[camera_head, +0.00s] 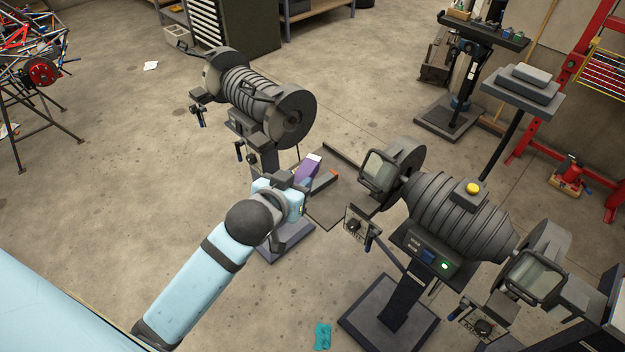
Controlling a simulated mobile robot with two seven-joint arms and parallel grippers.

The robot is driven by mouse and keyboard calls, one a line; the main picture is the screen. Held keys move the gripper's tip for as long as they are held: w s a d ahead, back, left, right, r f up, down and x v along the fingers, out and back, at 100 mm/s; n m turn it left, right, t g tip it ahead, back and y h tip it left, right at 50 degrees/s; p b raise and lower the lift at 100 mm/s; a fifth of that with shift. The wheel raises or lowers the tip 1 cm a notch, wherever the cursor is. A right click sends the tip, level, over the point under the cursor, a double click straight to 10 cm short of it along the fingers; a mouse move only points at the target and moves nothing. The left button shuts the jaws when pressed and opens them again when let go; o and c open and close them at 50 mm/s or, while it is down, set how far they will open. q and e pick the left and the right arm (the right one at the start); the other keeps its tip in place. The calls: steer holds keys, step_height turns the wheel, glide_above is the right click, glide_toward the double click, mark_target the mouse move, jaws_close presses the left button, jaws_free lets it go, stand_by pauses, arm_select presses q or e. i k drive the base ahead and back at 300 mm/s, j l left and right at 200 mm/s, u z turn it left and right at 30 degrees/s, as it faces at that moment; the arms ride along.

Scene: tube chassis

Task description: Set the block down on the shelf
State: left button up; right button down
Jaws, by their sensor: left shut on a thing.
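My left arm comes in from the lower left. Its gripper (296,184) is shut on a purple and white block (309,168) and holds it tilted in front of the grinder stands. The arm's wrist hides part of the gripper and the block's lower end. A shelf unit (316,13) stands far off at the top of the picture, cut by the edge. I cannot tell whether it is the task's shelf. My right gripper is not in view.
A grey bench grinder (245,84) on a pedestal stands behind the gripper. A larger grinder (462,218) stands at the right. A tube chassis (40,55) is at the upper left and a red frame (569,75) at the right. The floor at left is mostly clear.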

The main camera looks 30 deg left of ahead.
mark_target(342, 198)
steer(key=k+j+z, duration=0.15)
steer(key=j+z, duration=0.15)
steer(key=k+j+z, duration=0.15)
steer(key=j+z, duration=0.15)
steer(key=j, duration=0.2)
steer(key=k+j+z, duration=0.3)
steer(key=i+j+z, duration=0.2)
steer(key=i+j, duration=0.2)
